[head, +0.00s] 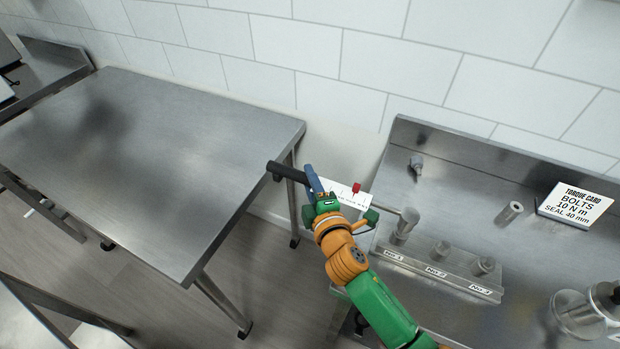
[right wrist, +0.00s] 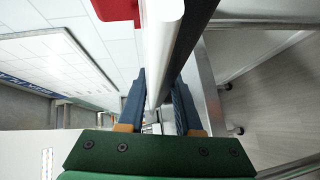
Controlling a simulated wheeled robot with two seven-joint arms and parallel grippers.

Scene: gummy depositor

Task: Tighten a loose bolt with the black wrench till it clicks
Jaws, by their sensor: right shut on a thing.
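My right gripper (head: 315,188), with blue fingers, is shut on the black wrench (head: 287,172) near its black grip. The wrench has a white scale plate (head: 343,192) with a red pointer; both also show large in the right wrist view, where the plate (right wrist: 160,45) runs between the fingers. The wrench's metal head end (head: 408,217) stands over the No 1 place of the bolt rail (head: 440,268); I cannot tell how far it is seated. The No 2 bolt (head: 441,250) and No 3 bolt (head: 485,266) stand uncovered. My left gripper is out of view.
A torque card (head: 575,205) reads bolts 10 N m, seal 40 mm. A loose metal socket (head: 510,212), a small fitting (head: 417,165) and a metal vessel (head: 580,315) stand on the steel counter. An empty steel table (head: 150,160) is at left, across a gap.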

